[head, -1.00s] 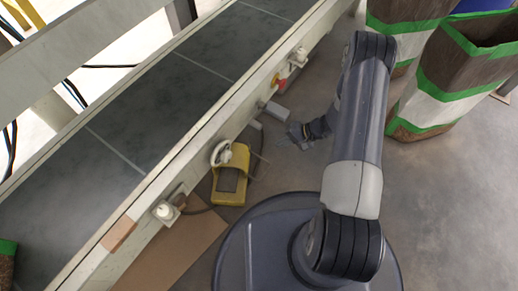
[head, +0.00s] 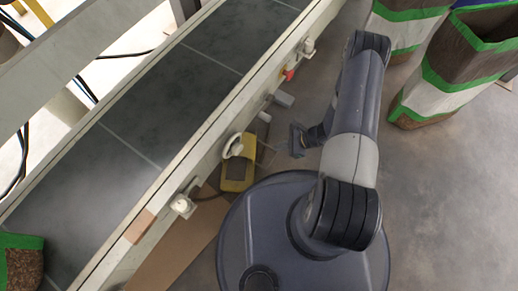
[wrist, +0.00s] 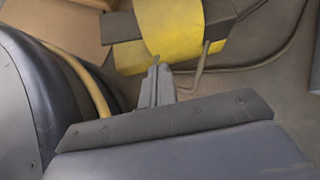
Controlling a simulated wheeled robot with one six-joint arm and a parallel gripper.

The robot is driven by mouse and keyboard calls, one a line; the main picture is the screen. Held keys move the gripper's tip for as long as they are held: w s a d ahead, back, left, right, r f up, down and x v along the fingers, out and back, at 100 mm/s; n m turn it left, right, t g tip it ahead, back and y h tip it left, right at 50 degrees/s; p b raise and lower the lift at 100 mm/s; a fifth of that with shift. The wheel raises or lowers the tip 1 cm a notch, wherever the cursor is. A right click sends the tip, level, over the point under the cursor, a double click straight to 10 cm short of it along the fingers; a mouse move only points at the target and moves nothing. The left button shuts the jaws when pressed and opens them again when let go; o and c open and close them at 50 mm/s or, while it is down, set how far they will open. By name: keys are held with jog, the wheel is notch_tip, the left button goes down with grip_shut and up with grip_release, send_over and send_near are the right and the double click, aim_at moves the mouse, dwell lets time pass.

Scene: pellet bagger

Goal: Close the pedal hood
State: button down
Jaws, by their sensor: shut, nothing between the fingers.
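The yellow foot pedal (head: 236,184) stands on the floor beside the conveyor, with a dark area in its middle. In the wrist view its yellow curved hood (wrist: 172,32) rises at the top, with a dark grey bar beside it. I cannot tell how far the hood is open. My gripper (wrist: 157,72) is shut and empty, its fingertips pointing at the lower edge of the yellow part. They look close to it, but contact cannot be told. In the head view the gripper is low, to the right of the pedal.
Cardboard (head: 178,245) lies on the floor near the pedal. Brown bags with green bands (head: 440,75) stand at the right. Floor at lower right is clear.

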aim_at(246, 144)
jog(key=w+a+f+b, duration=0.1)
jog(key=a+f+b, duration=0.1)
jog(key=a, duration=0.6)
jog(key=shift+f, duration=0.85)
jog(key=w+a+b, duration=0.1)
jog(key=w+a, duration=0.1)
jog(key=a, duration=0.1)
jog(key=shift+w+a+f+b, duration=0.1)
jog(key=shift+w+b, duration=0.25)
jog(key=shift+b, duration=0.05)
jog(key=shift+w+a, duration=0.25)
jog(key=shift+a, duration=0.1)
jog(key=shift+r, duration=0.2)
